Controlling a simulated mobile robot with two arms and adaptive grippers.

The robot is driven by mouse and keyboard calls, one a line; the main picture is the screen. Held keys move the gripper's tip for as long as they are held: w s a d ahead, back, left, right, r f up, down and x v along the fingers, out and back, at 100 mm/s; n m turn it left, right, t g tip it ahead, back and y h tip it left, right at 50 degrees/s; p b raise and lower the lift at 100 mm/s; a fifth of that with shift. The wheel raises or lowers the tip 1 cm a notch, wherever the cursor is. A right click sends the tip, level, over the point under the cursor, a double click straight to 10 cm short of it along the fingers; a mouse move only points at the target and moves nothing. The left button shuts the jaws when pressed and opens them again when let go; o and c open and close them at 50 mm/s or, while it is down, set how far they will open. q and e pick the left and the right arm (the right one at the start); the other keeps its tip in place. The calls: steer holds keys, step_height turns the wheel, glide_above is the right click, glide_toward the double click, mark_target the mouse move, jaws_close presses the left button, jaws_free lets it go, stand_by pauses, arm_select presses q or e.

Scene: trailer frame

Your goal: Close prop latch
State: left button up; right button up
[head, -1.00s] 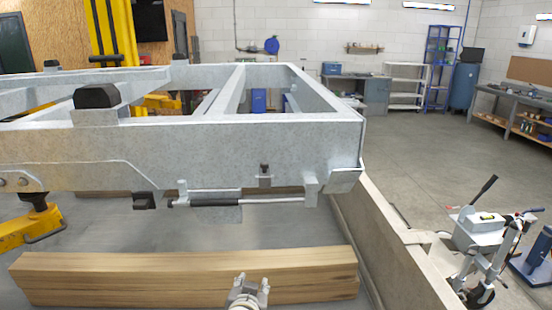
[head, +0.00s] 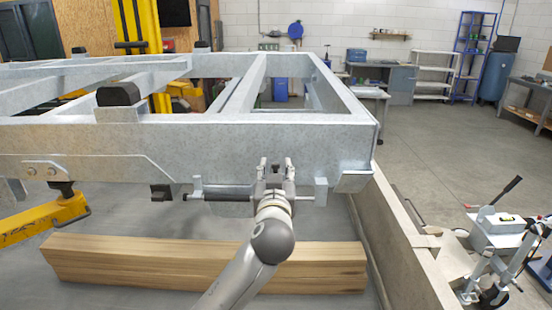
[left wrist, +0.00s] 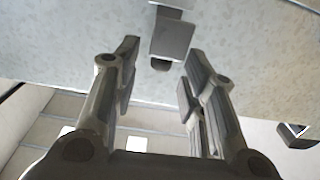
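The grey trailer frame (head: 200,145) carries a prop rod with a dark sleeve (head: 229,196) along its lower edge. A small latch with a dark top (head: 275,169) is on the front beam above the rod. My left gripper (head: 276,166) is in front of it, with one finger on each side. In the left wrist view my left gripper (left wrist: 160,75) is open. A grey bracket (left wrist: 172,36) and a dark end (left wrist: 160,64) show beyond and between the fingertips, apart from both fingers. Part of the rod is hidden behind my gripper. My right gripper is out of view.
Wooden beams (head: 140,262) lie on the floor below the frame. A yellow jack stand (head: 45,218) is at the left. A low concrete wall (head: 400,215) runs along the right. A trolley with tools (head: 500,240) stands beyond it.

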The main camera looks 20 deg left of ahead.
mark_target(275, 168)
arm_select(q)
steer(key=shift+p+x, duration=0.55)
steer(key=shift+x, duration=1.3)
steer(key=shift+s, duration=0.1)
jaws_close()
